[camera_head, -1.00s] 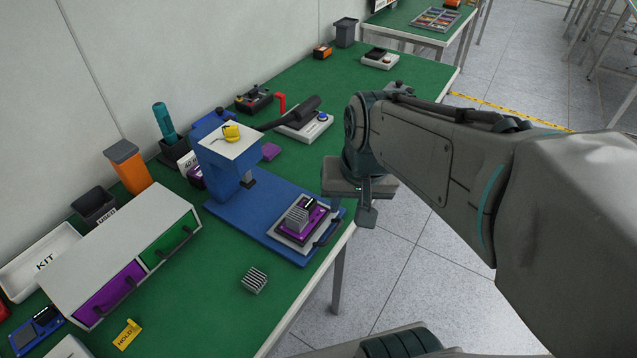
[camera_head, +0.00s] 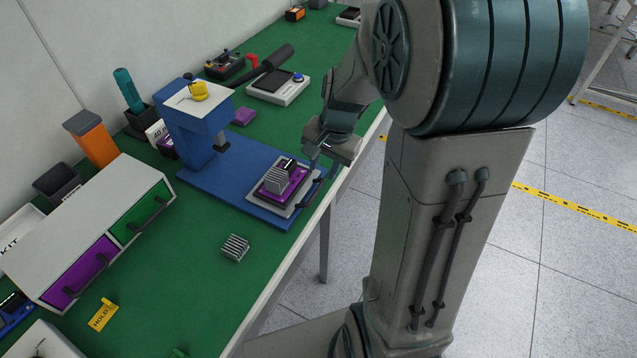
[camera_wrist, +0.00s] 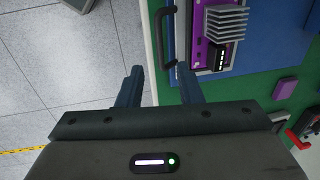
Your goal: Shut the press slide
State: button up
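The blue press (camera_head: 194,135) stands on the green bench, with a black lever (camera_head: 265,68) at its top. Its slide, a grey plate (camera_head: 256,198), sits out at the front end of the blue base, clear of the press head. A purple board (camera_head: 286,186) with a finned heat sink (camera_head: 277,180) rests on it. The slide's black handle (camera_head: 318,190) faces the bench edge; it also shows in the wrist view (camera_wrist: 164,38). My gripper (camera_wrist: 160,68) is open and empty. Its fingertips are close to the handle's near end, which appears between them, nearer the right finger. Contact is unclear.
A loose heat sink (camera_head: 235,248) lies on the bench in front of the press. A drawer unit (camera_head: 100,225) stands to the left. A purple block (camera_head: 243,117) and a white device (camera_head: 278,88) lie behind the base. Open floor lies right of the bench.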

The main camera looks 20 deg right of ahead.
aim_at(317, 190)
jog(key=f, duration=0.5)
jog(key=w+a+f, duration=0.1)
jog(key=f, duration=0.1)
jog(key=shift+f, duration=0.25)
jog(key=shift+c, duration=0.3)
grip_shut()
